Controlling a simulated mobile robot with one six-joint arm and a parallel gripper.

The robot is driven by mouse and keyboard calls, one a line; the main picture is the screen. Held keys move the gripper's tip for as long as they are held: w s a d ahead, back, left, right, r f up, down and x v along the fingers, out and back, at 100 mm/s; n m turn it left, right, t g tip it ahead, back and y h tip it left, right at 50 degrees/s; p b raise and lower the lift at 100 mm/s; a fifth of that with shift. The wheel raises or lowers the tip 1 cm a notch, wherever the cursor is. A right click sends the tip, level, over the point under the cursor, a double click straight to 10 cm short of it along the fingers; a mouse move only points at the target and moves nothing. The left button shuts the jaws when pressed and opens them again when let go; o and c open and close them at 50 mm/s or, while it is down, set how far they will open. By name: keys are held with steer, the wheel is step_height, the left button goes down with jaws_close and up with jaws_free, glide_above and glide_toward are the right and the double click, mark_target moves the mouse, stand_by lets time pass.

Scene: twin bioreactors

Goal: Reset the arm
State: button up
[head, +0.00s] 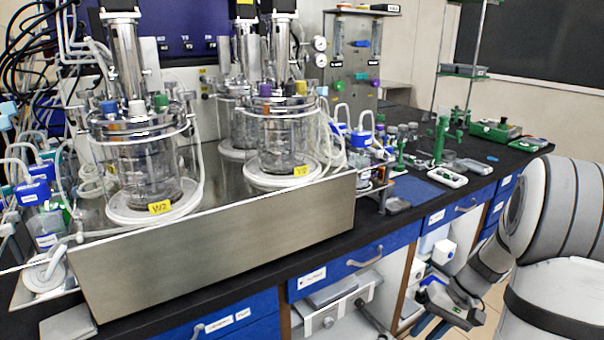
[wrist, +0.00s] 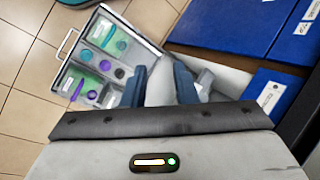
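My gripper (wrist: 159,78) shows in the wrist view with its two dark blue fingers spread apart. A pale shape shows between and beyond them; I see no grip on it. In the head view my gripper (head: 428,322) hangs at the lower right, in front of the bench and below its top, pointing down. My grey arm comes in from the right edge. The fingertips are partly cut off or small in the head view.
Two glass bioreactors (head: 140,170) (head: 283,140) stand on a steel-fronted base (head: 220,240) on the black bench. Blue drawers (head: 355,258) and open shelves lie below. The wrist view shows an open grey case (wrist: 60,103) with small coloured items near the gripper, over tiled floor.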

steer(key=s+a+r+n+t+h+p, duration=0.1)
steer(key=s+a+r+h+p, duration=0.1)
steer(key=r, duration=0.5)
steer(key=s+a+r+t+h+p, duration=0.1)
steer(key=s+a+r+h+p, duration=0.1)
steer(key=s+a+r+p, duration=0.3)
steer(key=s+a+r+n+t+h+p, duration=0.1)
steer(key=s+a+r+p, duration=0.3)
steer(key=r, duration=0.7)
steer(key=shift+s+a+r+n+h, duration=0.3)
steer(key=shift+s+a+h, duration=0.1)
steer(key=shift+s+a, duration=0.35)
steer(key=shift+s+d+f, duration=0.1)
